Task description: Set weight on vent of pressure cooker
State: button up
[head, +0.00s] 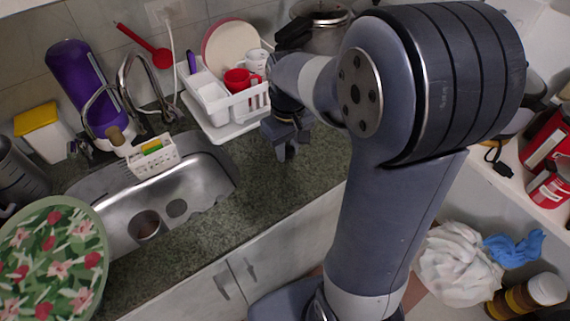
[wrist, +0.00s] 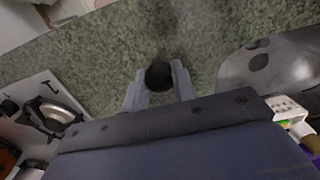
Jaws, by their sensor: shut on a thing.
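In the head view the weight cannot be made out. A silver pot with a dark handle, likely the pressure cooker (head: 326,38), stands at the back, partly hidden by my arm. Its vent cannot be made out.
A white dish rack (head: 232,125) with red and white cups stands left of my gripper. The sink (head: 200,185) lies farther left; it also shows in the wrist view (wrist: 285,68). A white stovetop (wrist: 30,85) shows at left in the wrist view. Counter (head: 255,195) in front is clear.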

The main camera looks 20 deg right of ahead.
aim_at(288, 148)
notch_tip(288, 148, down, 8)
jog(key=shift+r, duration=0.25)
jog(key=shift+f, duration=0.15)
jog(key=o, duration=1)
notch_tip(288, 148, up, 12)
jog(key=shift+r, duration=0.2)
